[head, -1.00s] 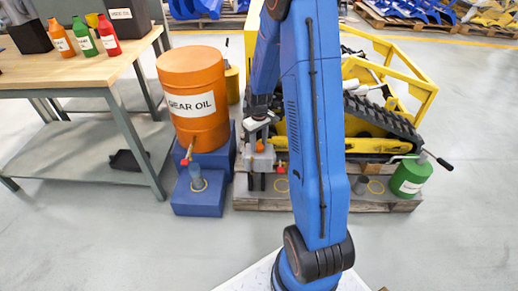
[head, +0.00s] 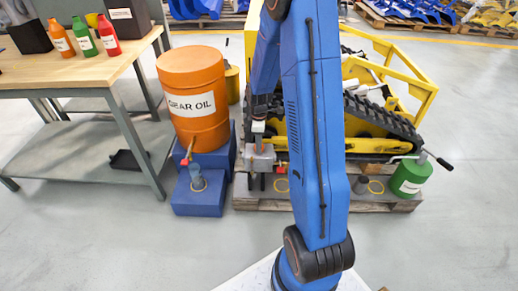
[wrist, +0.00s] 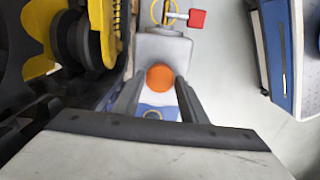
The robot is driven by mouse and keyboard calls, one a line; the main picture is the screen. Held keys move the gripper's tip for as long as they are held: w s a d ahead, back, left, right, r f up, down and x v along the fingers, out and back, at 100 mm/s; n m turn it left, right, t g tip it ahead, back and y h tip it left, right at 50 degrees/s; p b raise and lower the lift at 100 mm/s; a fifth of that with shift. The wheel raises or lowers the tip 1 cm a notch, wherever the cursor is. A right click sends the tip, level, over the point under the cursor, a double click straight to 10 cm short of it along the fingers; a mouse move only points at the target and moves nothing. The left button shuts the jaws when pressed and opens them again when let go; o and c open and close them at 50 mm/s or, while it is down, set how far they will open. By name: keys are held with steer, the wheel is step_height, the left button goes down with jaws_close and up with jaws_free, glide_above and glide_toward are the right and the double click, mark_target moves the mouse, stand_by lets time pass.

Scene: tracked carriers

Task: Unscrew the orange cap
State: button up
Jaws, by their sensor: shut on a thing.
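The orange cap (wrist: 160,77) sits on a grey housing (wrist: 162,47) low on the side of the tracked machine. In the wrist view my gripper (wrist: 161,84) has one finger on each side of the cap and is shut on it. In the head view my gripper (head: 258,143) reaches down onto the top of the grey housing (head: 259,160), and the cap is hidden there by the gripper. Whether the cap has turned on its thread cannot be seen.
The yellow tracked machine (head: 375,117) stands close on the right, on a wooden pallet. An orange gear oil drum (head: 196,75) on a blue stand is just left. A red-handled valve (wrist: 197,18) is near the housing. A green can (head: 408,177) stands at the pallet's right.

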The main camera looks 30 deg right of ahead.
steer(key=shift+n, duration=0.3)
steer(key=n, duration=0.2)
steer(key=shift+n, duration=0.4)
steer(key=shift+r+n, duration=0.2)
steer(key=shift+n, duration=1)
steer(key=shift+r, duration=0.25)
steer(key=shift+r, duration=0.7)
steer(key=shift+r, duration=0.55)
steer(key=shift+r, duration=1.65)
steer(key=shift+o, duration=0.5)
steer(key=shift+c, duration=0.9)
